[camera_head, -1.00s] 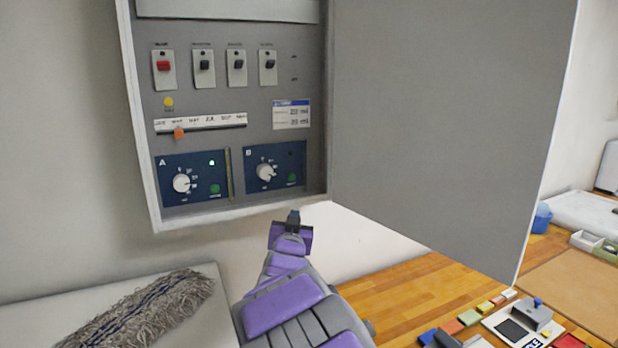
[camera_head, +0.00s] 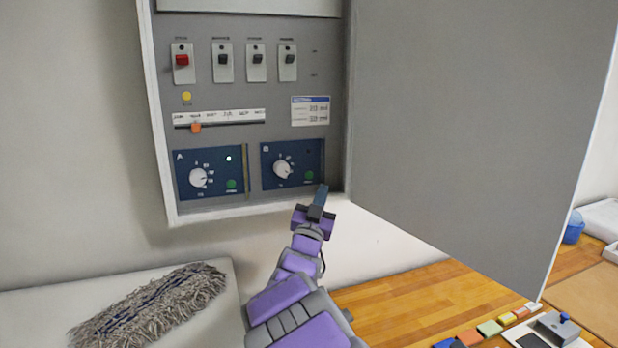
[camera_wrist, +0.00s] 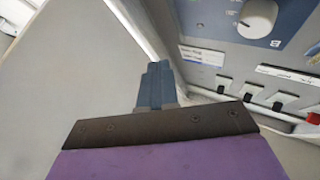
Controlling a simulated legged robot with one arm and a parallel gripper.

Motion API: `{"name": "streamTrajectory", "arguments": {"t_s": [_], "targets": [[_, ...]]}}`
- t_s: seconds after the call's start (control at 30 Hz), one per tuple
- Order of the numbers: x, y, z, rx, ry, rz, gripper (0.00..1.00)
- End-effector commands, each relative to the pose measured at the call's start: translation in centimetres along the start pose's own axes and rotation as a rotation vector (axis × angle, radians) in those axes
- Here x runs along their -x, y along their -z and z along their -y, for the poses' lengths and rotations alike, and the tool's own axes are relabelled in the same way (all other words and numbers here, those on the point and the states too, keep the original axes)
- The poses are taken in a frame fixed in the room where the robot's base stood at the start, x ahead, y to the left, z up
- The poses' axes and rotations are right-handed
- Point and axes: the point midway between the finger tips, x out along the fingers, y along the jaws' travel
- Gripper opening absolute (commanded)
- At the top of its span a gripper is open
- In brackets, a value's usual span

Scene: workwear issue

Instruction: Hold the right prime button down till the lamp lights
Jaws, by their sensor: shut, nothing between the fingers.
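The right prime button (camera_head: 309,175) is a small green disc at the lower right of the blue panel B (camera_head: 270,180). Above it on that panel, the lamp (camera_head: 309,151) looks dark. My gripper (camera_head: 321,191) is shut and empty, its tip just below and right of the button in the head view, overlapping the cabinet's lower edge. I see no contact with the button. The wrist view shows the closed fingers (camera_wrist: 155,82) pointing past the cabinet frame, with the panel's knob (camera_wrist: 258,18) to the right; the button does not show there.
Panel A (camera_head: 208,190) has its own green button (camera_head: 231,184) and a lit lamp (camera_head: 229,158). The open cabinet door (camera_head: 470,110) stands close on the right. Switches (camera_head: 256,60) and an orange slider (camera_head: 196,127) are above. A grey mop head (camera_head: 150,305) lies below left.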

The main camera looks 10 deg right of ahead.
Motion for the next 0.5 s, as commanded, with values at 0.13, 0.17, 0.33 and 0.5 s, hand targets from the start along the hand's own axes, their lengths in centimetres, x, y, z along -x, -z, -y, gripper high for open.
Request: {"name": "streamTrajectory", "arguments": {"t_s": [0.13,0.17,0.33,0.5], "targets": [[-0.6,-0.3,0.0,0.0,-0.002,0.002,0.0],[-0.8,-0.4,0.0,0.0,-0.002,0.003,0.0],[-2.3,-1.2,0.6,-0.003,-0.004,0.003,0.0],[-3.6,-2.3,2.0,-0.001,-0.003,0.004,0.0]]}}
